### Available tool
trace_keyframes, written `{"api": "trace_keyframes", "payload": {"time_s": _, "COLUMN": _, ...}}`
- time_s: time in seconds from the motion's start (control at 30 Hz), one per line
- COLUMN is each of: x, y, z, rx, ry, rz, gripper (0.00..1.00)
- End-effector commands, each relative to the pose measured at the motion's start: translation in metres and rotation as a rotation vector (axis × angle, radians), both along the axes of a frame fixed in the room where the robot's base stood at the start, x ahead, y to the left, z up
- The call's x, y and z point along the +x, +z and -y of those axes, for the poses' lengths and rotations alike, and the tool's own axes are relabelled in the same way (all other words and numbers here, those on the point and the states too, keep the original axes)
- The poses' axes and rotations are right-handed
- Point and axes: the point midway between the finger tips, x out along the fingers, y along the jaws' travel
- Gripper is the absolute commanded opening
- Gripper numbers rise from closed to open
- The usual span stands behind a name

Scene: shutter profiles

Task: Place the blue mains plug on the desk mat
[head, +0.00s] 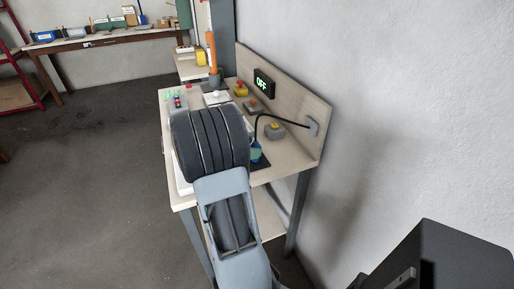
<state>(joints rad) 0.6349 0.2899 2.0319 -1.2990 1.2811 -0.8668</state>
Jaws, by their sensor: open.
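The blue mains plug (255,152) is on the desk just right of my arm, with a black cord rising from it. The cord arches over to a grey wall plate on the back panel. The dark desk mat (262,164) shows only as a small patch at the desk's right front, beside my arm. The plug appears at the mat's far edge; I cannot tell whether it touches the mat. My arm covers the middle of the desk and hides my gripper, and probably much of the mat.
The back panel carries a black OFF sign (263,83) and the grey wall plate (313,127). Open floor lies left of the desk (184,202).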

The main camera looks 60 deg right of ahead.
Motion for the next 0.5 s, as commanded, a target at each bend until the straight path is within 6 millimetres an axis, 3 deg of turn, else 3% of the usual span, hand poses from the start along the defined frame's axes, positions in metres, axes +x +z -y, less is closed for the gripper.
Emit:
{"api": "trace_keyframes", "payload": {"time_s": 0.2, "x": 0.023, "y": 0.017, "z": -0.033, "rx": -0.001, "ry": 0.005, "rz": 0.002, "gripper": 0.69}}
{"api": "trace_keyframes", "payload": {"time_s": 0.5, "x": 0.042, "y": 0.031, "z": -0.062, "rx": 0.000, "ry": 0.002, "rz": 0.001, "gripper": 0.69}}
